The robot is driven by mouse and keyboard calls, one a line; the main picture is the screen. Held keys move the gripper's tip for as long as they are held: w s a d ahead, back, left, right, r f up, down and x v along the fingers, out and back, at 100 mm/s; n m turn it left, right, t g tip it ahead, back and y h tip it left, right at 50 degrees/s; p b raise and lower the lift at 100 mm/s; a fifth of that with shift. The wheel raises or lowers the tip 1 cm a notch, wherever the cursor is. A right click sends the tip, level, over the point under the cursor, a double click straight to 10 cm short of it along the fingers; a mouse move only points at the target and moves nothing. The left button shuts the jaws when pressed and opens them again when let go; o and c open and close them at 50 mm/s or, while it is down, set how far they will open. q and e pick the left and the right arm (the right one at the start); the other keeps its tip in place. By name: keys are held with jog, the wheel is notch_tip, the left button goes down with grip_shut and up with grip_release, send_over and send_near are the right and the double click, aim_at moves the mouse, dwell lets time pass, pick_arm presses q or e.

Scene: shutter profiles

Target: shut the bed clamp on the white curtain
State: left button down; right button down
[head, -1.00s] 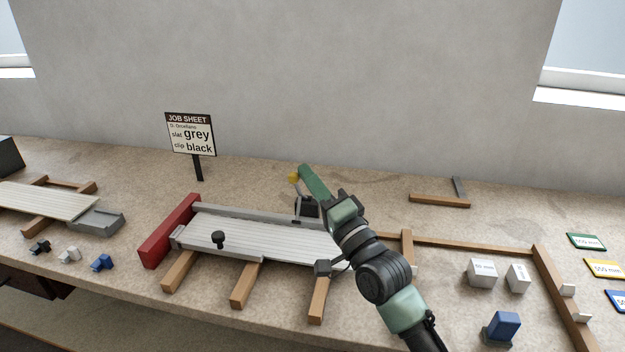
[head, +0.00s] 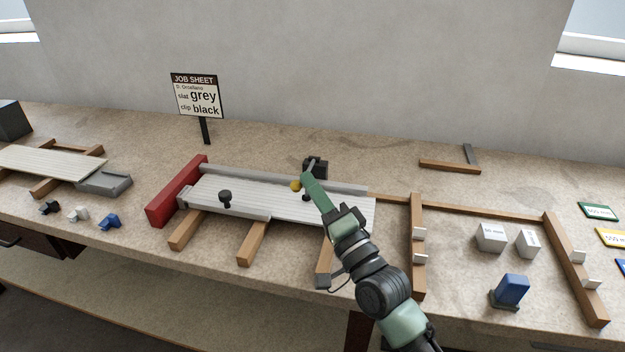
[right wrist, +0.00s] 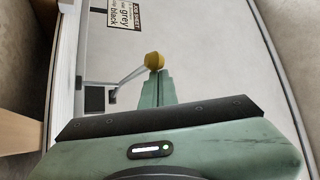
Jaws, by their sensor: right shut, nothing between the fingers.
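The pale white slatted curtain (head: 270,203) lies on the bed in the middle of the bench. The bed clamp (head: 316,168) has a black base at the bed's back rail. Its lever leans forward and down over the curtain, with a yellow knob (head: 296,185) at its end; a small black pad (head: 306,197) shows near the curtain's surface. My right gripper (head: 308,178) is shut and empty, its fingertips right at the yellow knob. The knob also shows at the fingertips in the right wrist view (right wrist: 155,60); whether they touch is unclear. My left gripper is out of view.
A black knob (head: 225,198) stands on the curtain's left part, near a red block (head: 177,190). A job sheet (head: 197,97) stands behind. Small clips (head: 78,214) lie left; white blocks (head: 491,237) and a blue piece (head: 511,290) stand right.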

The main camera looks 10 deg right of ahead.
jog(key=shift+f, duration=0.1)
dwell(0.4)
jog(key=v, duration=0.8)
jog(key=shift+w, duration=0.1)
